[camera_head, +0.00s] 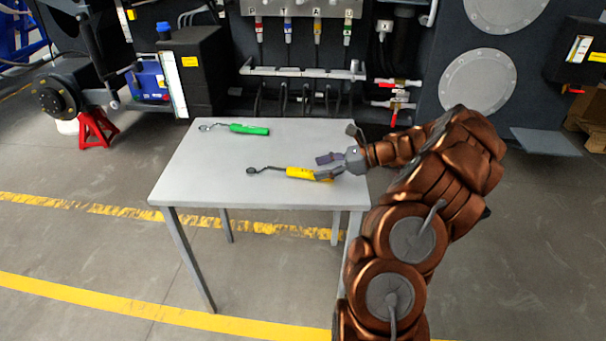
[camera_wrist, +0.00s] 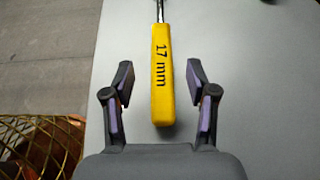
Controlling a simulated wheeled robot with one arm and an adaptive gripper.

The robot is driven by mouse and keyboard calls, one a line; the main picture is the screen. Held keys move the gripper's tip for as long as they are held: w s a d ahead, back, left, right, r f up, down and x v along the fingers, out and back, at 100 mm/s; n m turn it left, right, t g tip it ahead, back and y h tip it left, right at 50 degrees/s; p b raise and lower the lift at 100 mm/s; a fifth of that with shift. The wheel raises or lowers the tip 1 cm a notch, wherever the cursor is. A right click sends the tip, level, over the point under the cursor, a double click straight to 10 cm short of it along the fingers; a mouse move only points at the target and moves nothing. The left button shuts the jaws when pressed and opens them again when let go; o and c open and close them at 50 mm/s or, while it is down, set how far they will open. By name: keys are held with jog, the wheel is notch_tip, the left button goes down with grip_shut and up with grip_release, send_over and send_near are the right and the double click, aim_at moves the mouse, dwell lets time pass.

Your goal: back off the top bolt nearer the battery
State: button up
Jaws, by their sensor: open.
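A yellow-handled wrench (camera_head: 301,173) lies on the grey table (camera_head: 200,172), its ring end pointing left in the head view. In the wrist view its handle (camera_wrist: 161,75) reads "17 mm" and its end reaches in between my fingers. My gripper (camera_head: 328,167) is open over the right end of the yellow handle. In the wrist view my gripper (camera_wrist: 160,100) has a finger on each side of the handle, with a gap on both sides. A green-handled wrench (camera_head: 249,129) lies farther back on the table. I cannot make out the top bolts.
A blue battery-like box (camera_head: 150,80) stands at the left beside a black housing (camera_head: 192,65). A red jack stand (camera_head: 96,128) is under the hub. Behind the table is a panel with hoses and couplings (camera_head: 305,72). The table's left front is clear.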

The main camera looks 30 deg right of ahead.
aim_at(305, 171)
jog(key=x, duration=0.5)
jog(key=shift+w+r, duration=0.1)
grip_shut()
dwell(0.4)
